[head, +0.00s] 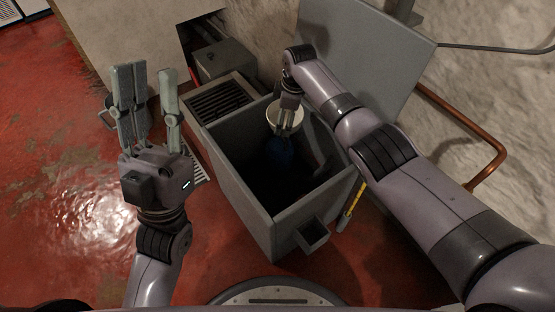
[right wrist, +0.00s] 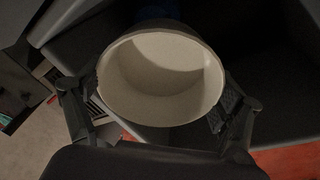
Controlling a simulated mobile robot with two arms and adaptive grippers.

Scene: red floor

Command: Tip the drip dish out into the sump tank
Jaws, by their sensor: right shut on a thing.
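The drip dish (head: 273,115) is a round, cream-coloured vessel. My right gripper (head: 287,126) is shut on it and holds it over the open mouth of the sump tank (head: 240,205), near the far wall. In the right wrist view the dish (right wrist: 160,80) sits between both fingers with its mouth toward the camera; I see no clear contents, only shadow inside. The sump tank is a deep grey box with a dark interior and a blue thing (head: 279,151) low inside, partly hidden. My left gripper (head: 148,75) is open and empty, left of the tank.
A raised grey lid (head: 370,50) leans behind the tank. A grated box (head: 222,98) adjoins the tank's far left. A metal vessel (head: 108,118) is partly behind my left gripper. A copper pipe (head: 470,120) runs along the right wall. Red floor is clear at left.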

